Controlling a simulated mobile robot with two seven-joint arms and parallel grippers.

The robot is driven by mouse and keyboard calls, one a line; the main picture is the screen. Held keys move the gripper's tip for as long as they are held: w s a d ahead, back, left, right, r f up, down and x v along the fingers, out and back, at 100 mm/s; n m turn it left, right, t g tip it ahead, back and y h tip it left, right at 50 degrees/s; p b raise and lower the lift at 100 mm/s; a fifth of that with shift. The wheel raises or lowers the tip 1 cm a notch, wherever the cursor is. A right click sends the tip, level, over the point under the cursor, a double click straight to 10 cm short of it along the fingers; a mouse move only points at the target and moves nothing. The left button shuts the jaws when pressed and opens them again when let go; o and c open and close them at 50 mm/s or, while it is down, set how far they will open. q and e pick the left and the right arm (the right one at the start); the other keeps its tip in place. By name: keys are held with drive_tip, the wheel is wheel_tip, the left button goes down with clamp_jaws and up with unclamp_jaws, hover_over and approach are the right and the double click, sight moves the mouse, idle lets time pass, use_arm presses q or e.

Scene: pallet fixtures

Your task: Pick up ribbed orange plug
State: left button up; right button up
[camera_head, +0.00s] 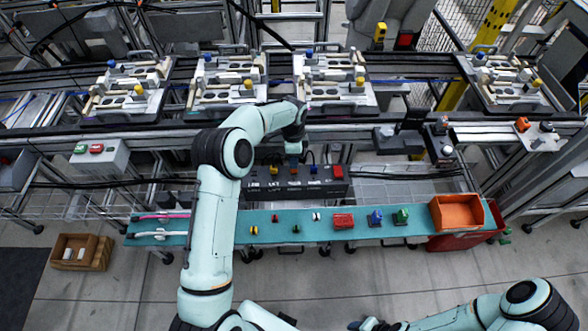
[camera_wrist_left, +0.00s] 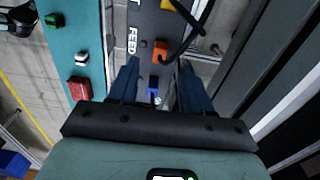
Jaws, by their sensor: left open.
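An orange plug (camera_wrist_left: 160,50) sits at the black panel box (camera_head: 258,187), with a dark cable beside it in the left wrist view. In the head view it shows as a small orange-red spot (camera_head: 294,171) under my left gripper (camera_head: 294,153). Its ribs are too small to make out. In the left wrist view my left gripper (camera_wrist_left: 157,82) is open, its two dark blue fingers apart. A blue plug (camera_wrist_left: 153,85) shows between the fingers, and the orange plug lies just beyond. No contact is visible. My right gripper (camera_head: 368,325) is partly visible at the bottom edge.
A teal shelf (camera_head: 290,236) in front of the box holds several small parts, a red block (camera_head: 343,221) and an orange bin (camera_head: 458,212). A red connector (camera_head: 338,172) stands at the box's right end. Pallet fixtures (camera_head: 228,84) line the conveyor behind.

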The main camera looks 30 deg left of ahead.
use_arm(q)
wheel_tip(320, 180, down, 5)
drive_tip(key=shift+w+f, duration=0.1)
drive_tip(key=shift+f, duration=0.05)
clamp_jaws()
